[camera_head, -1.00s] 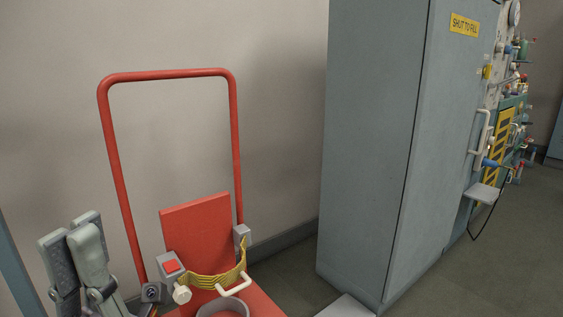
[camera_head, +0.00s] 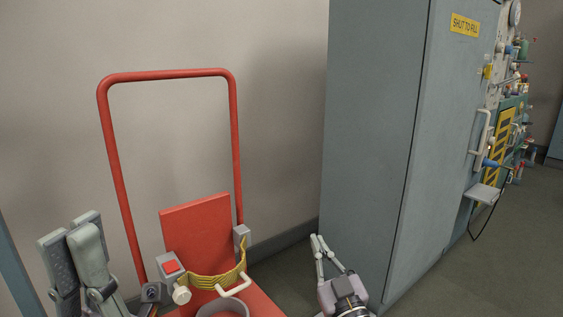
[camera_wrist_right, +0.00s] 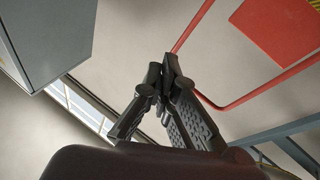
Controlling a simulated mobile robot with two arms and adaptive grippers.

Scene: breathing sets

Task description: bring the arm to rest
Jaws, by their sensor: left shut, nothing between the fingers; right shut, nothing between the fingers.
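My left gripper (camera_head: 70,231) stands at the lower left of the head view, pointing up. Its two padded fingers are side by side, shut, with nothing between them. My right gripper (camera_head: 318,238) is low in the head view, in front of the foot of the grey-blue cabinet. Its slim fingers point up and meet at the tips, empty. The right wrist view also shows these fingers (camera_wrist_right: 162,72) closed together, holding nothing. The rest of both arms is mostly out of view.
A red trolley (camera_head: 198,235) with a tall tube handle and a yellow strap (camera_head: 215,280) stands between my grippers. The grey-blue cabinet (camera_head: 370,130) rises behind my right gripper. A panel of valves (camera_head: 510,120) is at the far right. Floor (camera_head: 515,250) is clear at lower right.

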